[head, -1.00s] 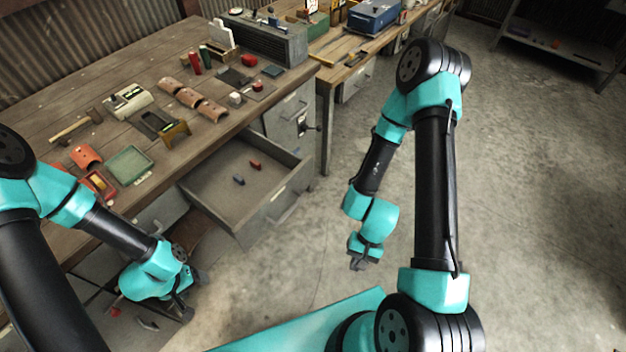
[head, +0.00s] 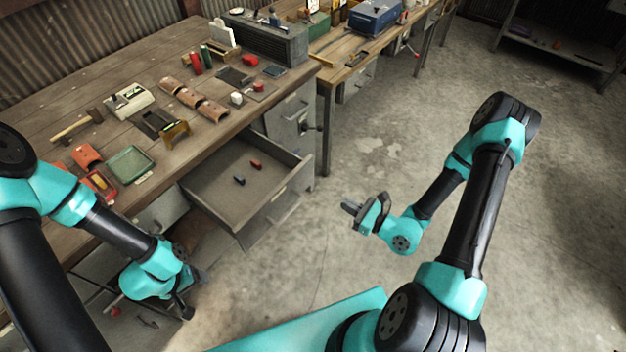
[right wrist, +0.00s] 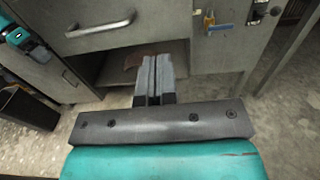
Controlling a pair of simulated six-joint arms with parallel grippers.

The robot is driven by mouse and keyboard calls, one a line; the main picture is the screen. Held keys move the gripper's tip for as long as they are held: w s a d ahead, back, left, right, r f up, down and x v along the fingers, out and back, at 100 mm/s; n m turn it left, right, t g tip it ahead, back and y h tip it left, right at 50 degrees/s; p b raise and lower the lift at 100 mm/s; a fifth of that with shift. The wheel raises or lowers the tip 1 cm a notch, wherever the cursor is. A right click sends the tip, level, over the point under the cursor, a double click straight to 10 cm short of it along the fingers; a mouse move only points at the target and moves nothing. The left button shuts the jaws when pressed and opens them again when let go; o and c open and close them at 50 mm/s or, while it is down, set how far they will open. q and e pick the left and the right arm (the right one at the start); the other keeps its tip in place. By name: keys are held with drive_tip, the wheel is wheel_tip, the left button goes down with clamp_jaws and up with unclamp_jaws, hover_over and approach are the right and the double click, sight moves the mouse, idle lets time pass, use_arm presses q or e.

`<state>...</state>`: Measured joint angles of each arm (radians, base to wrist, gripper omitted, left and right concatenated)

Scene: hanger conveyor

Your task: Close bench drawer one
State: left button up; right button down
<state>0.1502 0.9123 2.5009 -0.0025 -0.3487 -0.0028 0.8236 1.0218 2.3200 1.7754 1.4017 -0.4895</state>
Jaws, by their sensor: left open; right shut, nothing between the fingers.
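The open bench drawer (head: 222,192) is a grey metal drawer pulled out from under the wooden bench. Two small items, one blue and one red, lie inside it. Its front has a bar handle (head: 284,208), which also shows at the upper left of the right wrist view (right wrist: 100,24). My right gripper (head: 348,208) is shut and empty, out in front of the drawer and apart from it, pointing toward the bench. Its closed fingers show in the right wrist view (right wrist: 154,78). My left gripper (head: 192,292) is open, low at the left below the bench edge, partly hidden by its wrist.
The wooden bench (head: 60,100) carries a hammer (head: 75,126), a green tray (head: 130,165) and other small items. A cabinet (head: 296,115) stands right of the drawer. The floor (head: 370,130) between the drawer and my right arm is clear.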

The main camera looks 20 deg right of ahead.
sight(307, 176)
drive_tip(key=shift+w+d+m+h, duration=0.25)
drive_tip(key=shift+d+m+h, duration=0.05)
drive_tip(key=shift+d+h, duration=0.15)
drive_tip(key=x, duration=1.4)
drive_tip(key=shift+r, duration=0.25)
